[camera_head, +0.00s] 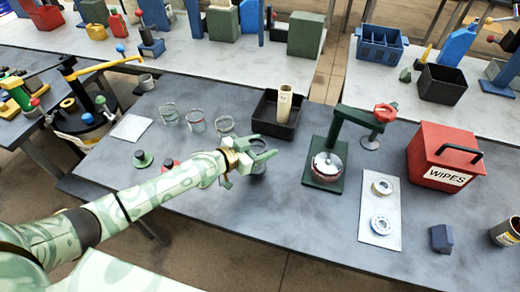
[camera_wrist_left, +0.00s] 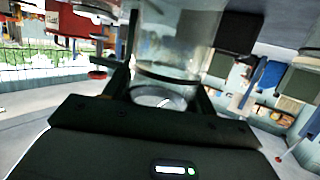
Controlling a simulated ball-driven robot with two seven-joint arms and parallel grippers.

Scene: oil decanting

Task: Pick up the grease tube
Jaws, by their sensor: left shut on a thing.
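A beige upright tube with small dark marking (camera_head: 285,103), which looks like the grease tube, stands in a black tray (camera_head: 270,127). My left gripper (camera_head: 262,157) is in front of the tray, to the lower left of the tube and apart from it. In the left wrist view, a clear glass jar (camera_wrist_left: 172,55) is between my left gripper's fingers (camera_wrist_left: 168,90), and the gripper is shut on it. In the head view the jar's lower part (camera_head: 259,171) shows below the fingers; the rest is hidden. My right gripper is not in view.
Several clear jars (camera_head: 196,122) stand left of the tray. A green press (camera_head: 325,165), a white plate with two rings (camera_head: 380,212) and a red wipes box (camera_head: 441,150) stand to the right. The front middle of the table is clear.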

